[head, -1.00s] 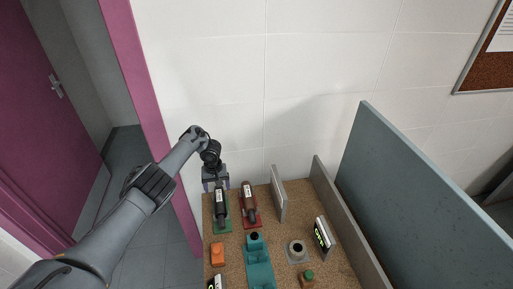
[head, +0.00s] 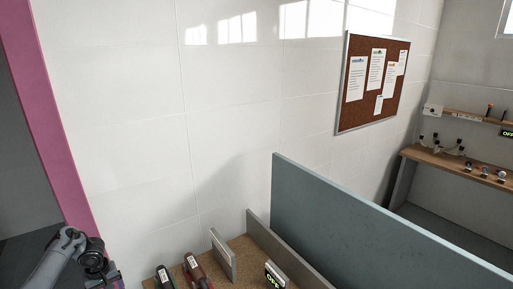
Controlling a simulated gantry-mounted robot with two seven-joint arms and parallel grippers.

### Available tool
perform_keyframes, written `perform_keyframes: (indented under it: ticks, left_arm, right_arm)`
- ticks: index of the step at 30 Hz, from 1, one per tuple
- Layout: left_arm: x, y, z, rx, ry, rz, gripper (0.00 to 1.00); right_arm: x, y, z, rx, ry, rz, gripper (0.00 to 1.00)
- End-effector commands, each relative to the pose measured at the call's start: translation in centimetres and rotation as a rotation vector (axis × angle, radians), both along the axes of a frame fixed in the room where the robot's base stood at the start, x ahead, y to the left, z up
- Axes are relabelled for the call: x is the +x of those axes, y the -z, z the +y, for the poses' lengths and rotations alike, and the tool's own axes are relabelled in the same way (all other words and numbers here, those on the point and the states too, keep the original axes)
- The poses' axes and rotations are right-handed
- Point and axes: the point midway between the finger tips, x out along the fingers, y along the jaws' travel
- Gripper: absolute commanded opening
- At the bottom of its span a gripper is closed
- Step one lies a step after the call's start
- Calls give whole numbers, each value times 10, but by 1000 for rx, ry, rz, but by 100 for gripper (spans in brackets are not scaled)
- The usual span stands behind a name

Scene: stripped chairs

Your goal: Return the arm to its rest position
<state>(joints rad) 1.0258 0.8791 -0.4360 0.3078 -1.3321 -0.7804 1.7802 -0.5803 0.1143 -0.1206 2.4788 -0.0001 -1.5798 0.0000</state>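My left arm comes in at the bottom left corner of the head view. Its wrist is bent down beside the workbench. My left gripper (head: 112,280) shows only in part, cut off by the bottom edge of the picture, so I cannot tell whether its fingers are open or hold anything. It is left of the dark-bodied item on the bench. My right arm and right gripper are not in view.
A grey-blue partition (head: 350,227) stands right. A wall shelf (head: 450,160) is beyond.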

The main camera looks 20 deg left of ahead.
Motion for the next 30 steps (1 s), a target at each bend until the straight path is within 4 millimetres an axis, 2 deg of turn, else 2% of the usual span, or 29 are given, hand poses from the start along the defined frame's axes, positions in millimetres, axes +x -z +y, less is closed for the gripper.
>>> perform_keyframes:
  ticks: [1, 5, 12, 17, 20, 23, 26, 30]
  left_arm:
    - [-10, -5, 15, 13, -22, 2, 82]
    - [-33, -18, 46, 41, -69, 3, 82]
    - [-13, 1, 53, 233, 189, 40, 82]
    - [1, 12, 48, 378, 401, 74, 82]
    - [8, 20, 35, 482, 567, 103, 82]
    - [13, 27, 8, 585, 753, 135, 82]
    - [10, 31, -28, 672, 931, 163, 82]
    - [-8, 33, -90, 758, 1156, 191, 82]
  right_arm:
    - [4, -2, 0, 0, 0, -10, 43]
    - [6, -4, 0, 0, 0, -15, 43]
    - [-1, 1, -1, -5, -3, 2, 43]
    - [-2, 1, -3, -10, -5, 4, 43]
    - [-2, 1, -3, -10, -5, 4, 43]
    - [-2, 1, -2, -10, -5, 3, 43]
    - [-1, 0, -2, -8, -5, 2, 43]
    - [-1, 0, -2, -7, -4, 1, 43]
